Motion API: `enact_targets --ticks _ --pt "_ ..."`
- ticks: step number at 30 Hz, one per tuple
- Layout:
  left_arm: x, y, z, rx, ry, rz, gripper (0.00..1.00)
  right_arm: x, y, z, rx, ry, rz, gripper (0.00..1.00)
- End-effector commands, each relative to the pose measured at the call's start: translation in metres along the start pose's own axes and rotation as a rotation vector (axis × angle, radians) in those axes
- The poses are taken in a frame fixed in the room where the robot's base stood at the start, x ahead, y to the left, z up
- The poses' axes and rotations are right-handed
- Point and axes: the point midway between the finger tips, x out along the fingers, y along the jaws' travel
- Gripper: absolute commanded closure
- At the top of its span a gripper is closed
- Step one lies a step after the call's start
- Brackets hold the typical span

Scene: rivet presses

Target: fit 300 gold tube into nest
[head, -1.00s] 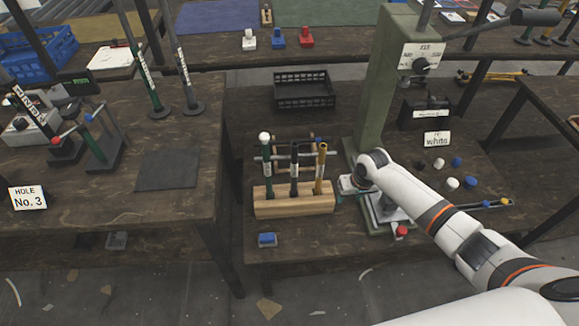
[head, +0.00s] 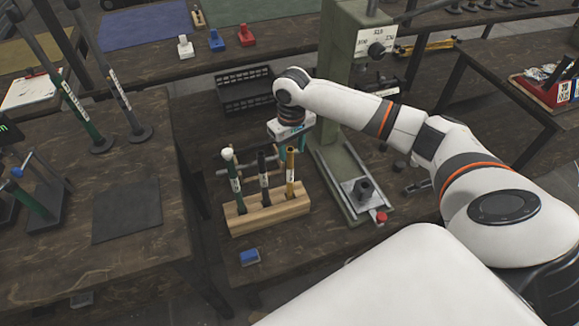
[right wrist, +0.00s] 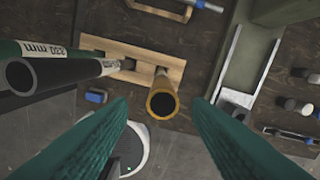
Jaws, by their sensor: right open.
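The gold tube (head: 290,172) stands upright at the right end of a wooden rack (head: 268,214). In the right wrist view, the gold tube (right wrist: 162,87) shows its open round end between my fingers. My right gripper (right wrist: 162,103) is open, its two green fingers on either side of the tube end with gaps to both. In the head view my right gripper (head: 291,138) is above the rack and its fingertips are mostly hidden. A dark upright cylinder (head: 365,189), which looks like the nest, stands on the press's base plate. My left gripper is not in view.
A dark tube (head: 263,171) and a green tube (head: 232,170) share the rack. The green press column (head: 345,50) rises right of the rack. A blue block (head: 250,257) lies in front, and a black crate (head: 245,90) stands behind.

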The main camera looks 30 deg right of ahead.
Motion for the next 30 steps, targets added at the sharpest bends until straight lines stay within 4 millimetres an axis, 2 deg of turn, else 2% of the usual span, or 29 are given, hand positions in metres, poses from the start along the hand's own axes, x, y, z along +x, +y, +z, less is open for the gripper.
enact_targets --ticks 10,19,20,28,30 --pt "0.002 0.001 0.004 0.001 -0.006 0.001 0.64 0.045 -0.002 0.009 0.001 0.001 -0.001 0.54" --pt "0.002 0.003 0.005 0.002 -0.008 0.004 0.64 0.052 -0.002 0.009 0.0 -0.001 -0.001 0.54" --pt "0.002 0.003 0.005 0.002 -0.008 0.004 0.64 0.052 -0.002 0.009 0.0 -0.001 -0.001 0.56" --pt "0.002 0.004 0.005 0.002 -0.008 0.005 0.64 0.051 -0.002 0.009 0.0 -0.001 -0.001 1.0" --pt "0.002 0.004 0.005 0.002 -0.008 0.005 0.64 0.051 -0.002 0.009 0.0 -0.001 -0.001 1.0"
